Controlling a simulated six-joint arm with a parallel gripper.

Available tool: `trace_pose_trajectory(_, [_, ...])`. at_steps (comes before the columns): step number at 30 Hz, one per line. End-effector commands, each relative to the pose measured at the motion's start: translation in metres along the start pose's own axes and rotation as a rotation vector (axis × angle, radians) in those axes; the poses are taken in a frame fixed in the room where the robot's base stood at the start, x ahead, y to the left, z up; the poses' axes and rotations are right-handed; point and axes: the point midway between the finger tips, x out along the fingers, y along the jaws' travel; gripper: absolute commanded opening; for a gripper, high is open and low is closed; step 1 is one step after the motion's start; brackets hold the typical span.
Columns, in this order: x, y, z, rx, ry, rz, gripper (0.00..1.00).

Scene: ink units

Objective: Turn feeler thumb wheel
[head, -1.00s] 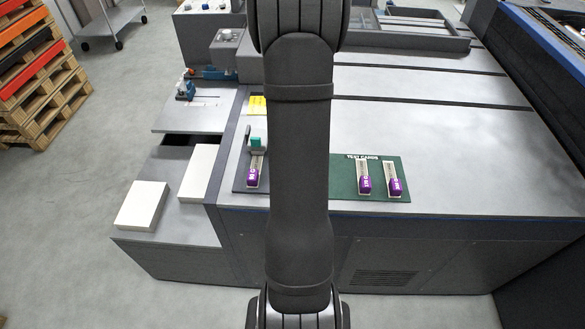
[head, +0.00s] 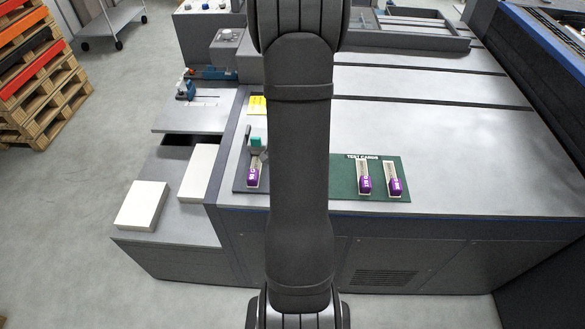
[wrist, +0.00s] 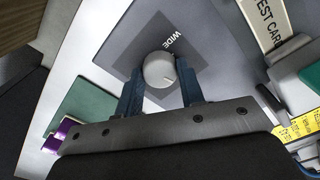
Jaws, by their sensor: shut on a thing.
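The feeler thumb wheel (wrist: 159,69) is a round light-grey knob with a thin dark index line on its face. It sits on a dark square plate (wrist: 130,48) on which the word WIDE is readable. My gripper (wrist: 159,75) is shut on the wheel, with one blue finger on each side of it. The line on the wheel points toward the lower right in the wrist view. In the head view my own arm hides the wheel and my gripper.
A white strip lettered TEST CAR (wrist: 264,22) and a yellow label (wrist: 298,129) lie right of the wheel. A green mat (head: 345,190) holds two purple-ended cards (head: 365,184) (head: 395,186). Another purple-ended strip (head: 253,178) lies left of my arm. White paper stacks (head: 142,205) sit further left.

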Motion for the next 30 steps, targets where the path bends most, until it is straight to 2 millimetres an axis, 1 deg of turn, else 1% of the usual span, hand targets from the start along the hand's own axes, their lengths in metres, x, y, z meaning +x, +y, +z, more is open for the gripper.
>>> trace_pose_trajectory(6, [-0.001, 0.000, -0.001, -0.001, 0.001, -0.001, 0.12])
trace_pose_trajectory(7, [-0.001, 0.000, -0.001, -0.001, 0.001, -0.001, 0.37])
trace_pose_trajectory(10, [-0.001, 0.000, -0.001, -0.001, 0.001, -0.001, 0.57])
trace_pose_trajectory(19, [-0.001, 0.000, 0.000, -0.002, 0.001, -0.001, 0.57])
trace_pose_trajectory(22, [-0.007, -0.001, -0.001, -0.002, 0.003, -0.002, 0.57])
trace_pose_trajectory(26, [-0.024, -0.001, -0.001, -0.002, 0.005, -0.004, 0.57])
trace_pose_trajectory(30, [-0.052, -0.001, -0.002, -0.002, 0.006, -0.005, 0.57])
